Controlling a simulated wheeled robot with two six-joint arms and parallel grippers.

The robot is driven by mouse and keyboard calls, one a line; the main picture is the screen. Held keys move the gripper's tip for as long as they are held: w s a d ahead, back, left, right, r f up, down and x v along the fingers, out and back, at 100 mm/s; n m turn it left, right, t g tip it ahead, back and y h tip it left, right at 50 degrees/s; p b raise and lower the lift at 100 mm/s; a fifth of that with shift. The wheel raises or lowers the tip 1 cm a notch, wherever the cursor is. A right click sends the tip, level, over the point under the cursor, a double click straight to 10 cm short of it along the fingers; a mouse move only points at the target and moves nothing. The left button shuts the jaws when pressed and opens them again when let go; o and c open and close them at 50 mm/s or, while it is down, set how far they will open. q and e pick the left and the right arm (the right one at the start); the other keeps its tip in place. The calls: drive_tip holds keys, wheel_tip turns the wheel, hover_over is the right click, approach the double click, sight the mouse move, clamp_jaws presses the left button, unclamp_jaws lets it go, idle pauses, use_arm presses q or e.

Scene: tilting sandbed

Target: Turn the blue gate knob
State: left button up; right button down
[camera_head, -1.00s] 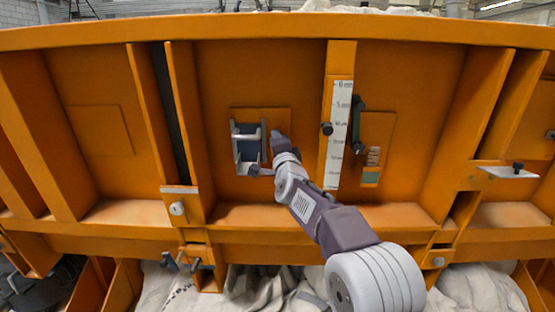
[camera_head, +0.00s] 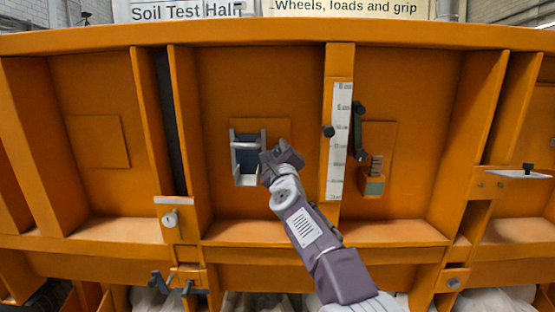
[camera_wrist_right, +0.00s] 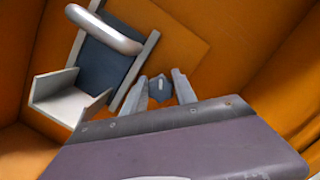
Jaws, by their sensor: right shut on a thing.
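The blue gate knob (camera_wrist_right: 158,88) is a small dark blue-grey piece with a light mark, in the right wrist view. It sits between the two fingers of my right gripper (camera_wrist_right: 159,90), which is shut on it. Beside it is the gate: a dark blue plate (camera_wrist_right: 103,65) in a pale metal frame with a silver bar (camera_wrist_right: 104,29) across it and a pale tray (camera_wrist_right: 68,97) below. In the head view my right gripper (camera_head: 281,158) is just right of the gate plate (camera_head: 246,168) and hides the knob. My left gripper is not in view.
The gate is on an orange ribbed wall (camera_head: 230,95). An orange ledge (camera_head: 390,234) runs below.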

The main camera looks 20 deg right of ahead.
drive_tip(key=m, duration=0.2)
drive_tip(key=m+h+b, duration=0.1)
drive_tip(key=m, duration=0.2)
drive_tip(key=shift+f+m+h, duration=0.15)
drive_tip(key=shift+m+h, duration=0.15)
drive_tip(key=shift+m+b, duration=0.3)
drive_tip(key=c, duration=1)
unclamp_jaws()
drive_tip(key=shift+s+f+b, duration=0.1)
drive_tip(key=shift+s+b, duration=0.2)
drive_tip(key=shift+b, duration=0.05)
drive_tip(key=b+v, duration=0.5)
drive_tip(key=v, duration=0.3)
drive_tip(key=shift+s, duration=0.2)
